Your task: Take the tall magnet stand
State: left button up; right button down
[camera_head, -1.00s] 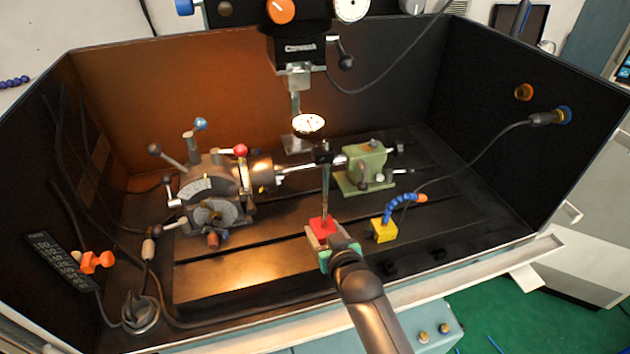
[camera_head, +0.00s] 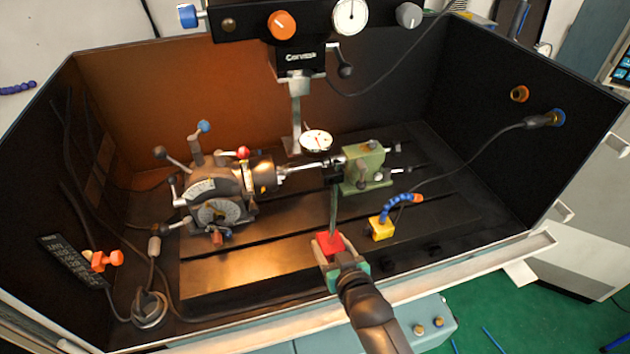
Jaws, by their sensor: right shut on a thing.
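The tall magnet stand has a red base (camera_head: 328,243) and a thin upright post (camera_head: 333,208). A dark clamp sits at the top of the post, near the round white dial (camera_head: 316,140). My right gripper (camera_head: 334,252) comes in from the front and is shut on the red base. Its fingers hide the lower part of the base, so I cannot tell if it touches the table. My left gripper is not in view.
The indexing head (camera_head: 213,190) with its chuck stands left on the slotted table. The green tailstock (camera_head: 362,170) stands behind the post. A yellow block with a blue hose (camera_head: 382,230) is close on the right. The machine head (camera_head: 300,60) hangs above.

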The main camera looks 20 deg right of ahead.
jog(key=s+r+p, duration=0.2)
jog(key=s+p, duration=0.6)
jog(key=s, duration=1.6)
jog(key=shift+s+d, duration=0.35)
jog(key=shift+d, duration=0.05)
dwell(0.8)
jog(key=shift+r, duration=0.1)
jog(key=shift+s+f, duration=0.25)
